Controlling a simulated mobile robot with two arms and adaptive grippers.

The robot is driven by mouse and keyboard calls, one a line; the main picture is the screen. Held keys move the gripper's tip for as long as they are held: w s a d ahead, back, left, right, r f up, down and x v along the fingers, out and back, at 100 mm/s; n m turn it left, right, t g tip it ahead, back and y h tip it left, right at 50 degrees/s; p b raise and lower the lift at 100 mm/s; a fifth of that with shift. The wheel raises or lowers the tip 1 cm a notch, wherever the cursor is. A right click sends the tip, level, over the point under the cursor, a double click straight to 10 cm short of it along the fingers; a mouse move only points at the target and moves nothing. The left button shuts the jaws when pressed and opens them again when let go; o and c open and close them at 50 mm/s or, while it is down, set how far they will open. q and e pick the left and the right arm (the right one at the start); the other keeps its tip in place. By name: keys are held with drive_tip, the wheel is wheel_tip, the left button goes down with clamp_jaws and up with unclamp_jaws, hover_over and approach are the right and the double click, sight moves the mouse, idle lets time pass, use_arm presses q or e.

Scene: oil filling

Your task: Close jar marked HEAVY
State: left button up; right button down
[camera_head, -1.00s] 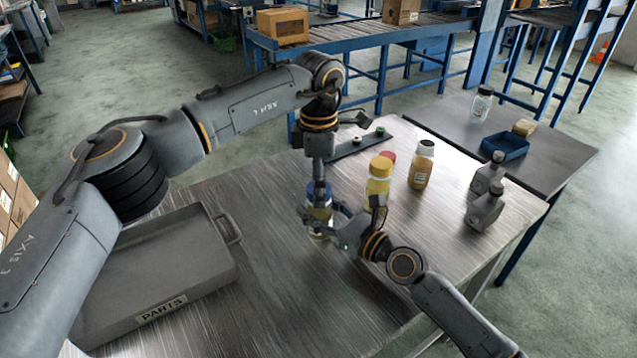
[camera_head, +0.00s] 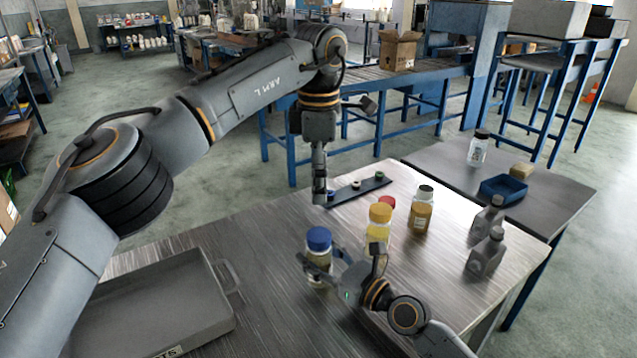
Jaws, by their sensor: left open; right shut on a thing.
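A jar with a blue lid (camera_head: 319,240) stands upright on the metal table; the lid sits on its top. My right gripper (camera_head: 325,268) is shut on this jar's body, below the lid. My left gripper (camera_head: 320,192) is open and empty, above and apart from the blue lid. A jar with a yellow lid (camera_head: 379,224) stands to the right, with a red lid (camera_head: 387,203) partly hidden behind it. A jar with amber contents (camera_head: 420,213) stands farther right. No jar marking is readable, so I cannot tell which is HEAVY.
A grey parts tray (camera_head: 222,290) lies at left. A dark strip (camera_head: 372,185) with small round pieces lies at the table's back. Two grey bottles (camera_head: 488,253) stand at right. A side table holds a clear dark-lidded jar (camera_head: 479,150) and a blue bin (camera_head: 503,188).

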drive_tip(key=shift+c, duration=2.3)
unclamp_jaws()
drive_tip(key=v, duration=1.2)
